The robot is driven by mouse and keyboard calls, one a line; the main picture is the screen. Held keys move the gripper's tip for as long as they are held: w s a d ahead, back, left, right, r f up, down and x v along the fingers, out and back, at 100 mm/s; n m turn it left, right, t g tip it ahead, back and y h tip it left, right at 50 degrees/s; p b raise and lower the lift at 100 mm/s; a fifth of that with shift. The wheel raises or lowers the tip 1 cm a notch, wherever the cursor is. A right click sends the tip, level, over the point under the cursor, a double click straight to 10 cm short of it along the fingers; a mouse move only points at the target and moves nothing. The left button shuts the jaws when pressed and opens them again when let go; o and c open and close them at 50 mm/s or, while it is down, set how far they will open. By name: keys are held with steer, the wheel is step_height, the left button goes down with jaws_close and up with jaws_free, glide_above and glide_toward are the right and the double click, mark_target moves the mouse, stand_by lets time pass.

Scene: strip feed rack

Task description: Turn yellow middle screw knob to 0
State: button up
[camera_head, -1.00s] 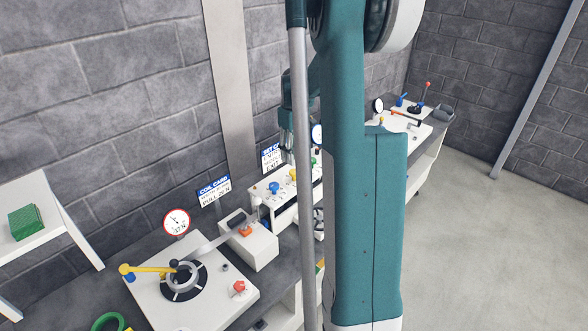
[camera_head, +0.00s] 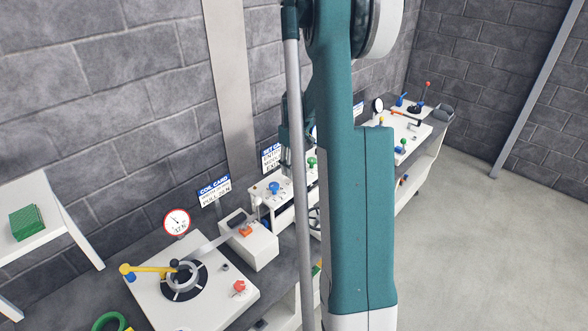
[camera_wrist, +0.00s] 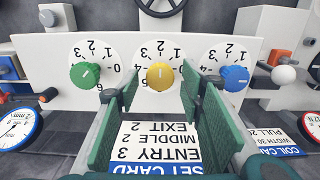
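The yellow middle knob (camera_wrist: 160,77) is in the middle of the wrist view on a white panel, with a numbered dial around it. Its pale mark points up in the picture, near the 2. My gripper (camera_wrist: 161,88) is open, with one green finger on each side of the yellow knob; I cannot tell whether they touch it. The right finger partly covers the dial, and its 0 is not readable. The green knob (camera_wrist: 84,76) is on the left and the blue knob (camera_wrist: 235,78) on the right. In the head view the yellow knob is hidden by my arm.
The set card (camera_wrist: 160,150) lies below the knobs in the wrist view, reading ENTRY 3, MIDDLE 2, EXIT 2. A coil card (camera_wrist: 272,141) and a round gauge (camera_wrist: 18,128) are nearby. In the head view, a white box (camera_head: 262,247) stands beside the knob panel.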

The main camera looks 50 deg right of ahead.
steer(key=shift+f, duration=0.25)
steer(key=c, duration=0.9)
